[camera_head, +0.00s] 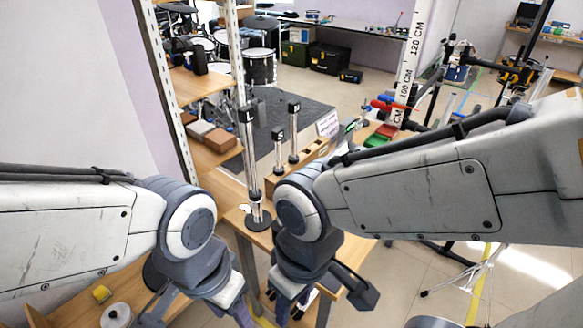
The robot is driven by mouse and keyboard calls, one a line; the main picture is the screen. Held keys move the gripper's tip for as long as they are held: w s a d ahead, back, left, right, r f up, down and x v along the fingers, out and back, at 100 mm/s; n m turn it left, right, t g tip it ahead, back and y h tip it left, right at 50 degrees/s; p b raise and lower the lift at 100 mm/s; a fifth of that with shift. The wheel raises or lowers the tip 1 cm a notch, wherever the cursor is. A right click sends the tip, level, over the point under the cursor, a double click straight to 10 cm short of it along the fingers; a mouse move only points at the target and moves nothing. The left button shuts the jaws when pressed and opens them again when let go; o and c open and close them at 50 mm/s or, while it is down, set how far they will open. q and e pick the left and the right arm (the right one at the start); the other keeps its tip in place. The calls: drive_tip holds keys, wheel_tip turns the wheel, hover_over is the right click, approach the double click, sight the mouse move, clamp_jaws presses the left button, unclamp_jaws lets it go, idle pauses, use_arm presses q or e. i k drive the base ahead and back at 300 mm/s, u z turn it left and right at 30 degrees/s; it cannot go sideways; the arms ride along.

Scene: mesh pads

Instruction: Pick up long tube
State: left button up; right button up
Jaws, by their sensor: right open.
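The long tube (249,155) is a tall slim metal tube with a black cap. It stands nearly upright above a black round base (258,224) on the wooden table. Two shorter tubes with black caps, marked S (278,155) and M (293,135), stand to its right by a wooden block. My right gripper (291,306) is low at the table's front edge, open and below the tubes in the picture. My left gripper (238,312) is partly cut off at the bottom edge; its fingers do not show clearly. Both appear apart from the long tube.
A wooden shelf unit (205,85) with upright metal posts stands left of the tubes. A lower wooden surface at bottom left holds a round metal disc (117,316) and a yellow item (102,293). My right arm hides part of the table's right side.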

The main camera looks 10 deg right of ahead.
sight(246, 114)
drive_tip(key=z, duration=1.25)
drive_tip(key=k, duration=0.95)
drive_tip(key=u, duration=1.4)
drive_tip(key=i, duration=0.5)
